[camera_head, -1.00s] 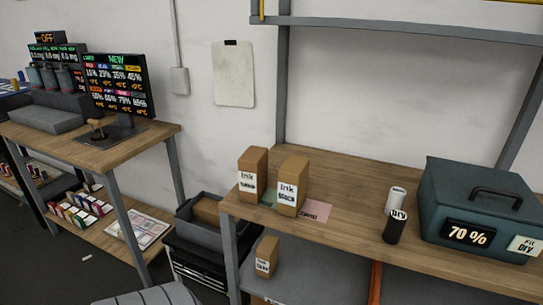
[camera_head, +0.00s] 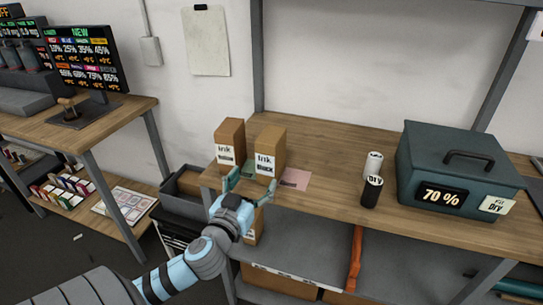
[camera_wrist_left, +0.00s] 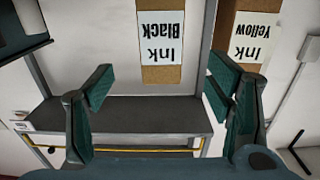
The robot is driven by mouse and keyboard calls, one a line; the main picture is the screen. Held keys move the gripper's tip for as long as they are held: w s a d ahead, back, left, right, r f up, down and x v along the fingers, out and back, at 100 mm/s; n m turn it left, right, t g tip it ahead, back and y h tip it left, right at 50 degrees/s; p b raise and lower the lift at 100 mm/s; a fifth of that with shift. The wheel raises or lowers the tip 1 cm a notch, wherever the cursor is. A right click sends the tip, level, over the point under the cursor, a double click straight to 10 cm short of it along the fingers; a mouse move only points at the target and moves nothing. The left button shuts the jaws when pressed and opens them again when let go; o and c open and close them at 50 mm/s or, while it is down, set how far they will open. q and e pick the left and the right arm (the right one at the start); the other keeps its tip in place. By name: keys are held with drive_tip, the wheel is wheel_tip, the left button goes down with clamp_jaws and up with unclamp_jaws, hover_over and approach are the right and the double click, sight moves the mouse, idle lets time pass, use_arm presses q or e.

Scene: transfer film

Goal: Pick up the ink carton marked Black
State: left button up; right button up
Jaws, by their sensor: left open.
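The Black ink carton (camera_head: 271,143), a tall brown box with a white label, stands upright on the wooden shelf top. In the left wrist view the Black carton (camera_wrist_left: 161,73) appears upside down, in line with the gap between my fingers. My left gripper (camera_head: 250,184) is open and empty, just in front of the carton's lower part. In the left wrist view its green fingers (camera_wrist_left: 160,88) are spread wide, with the carton seen beyond them. I cannot see my right gripper.
The similar Yellow ink carton (camera_head: 231,135) stands close to the left of the Black one. A pink card (camera_head: 295,179) lies to the right. The wood behind the cartons is clear.

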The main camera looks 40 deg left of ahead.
sight(271, 150)
use_arm(q)
drive_tip(key=x, duration=0.9)
drive_tip(key=r+p+x, duration=0.1)
drive_tip(key=x, duration=0.3)
drive_tip(key=shift+w+a, duration=0.15)
drive_tip(key=shift+w, duration=0.2)
drive_tip(key=shift+w+f, duration=0.15)
drive_tip(key=shift+f, duration=0.05)
drive_tip(key=shift+r, duration=0.1)
clamp_jaws()
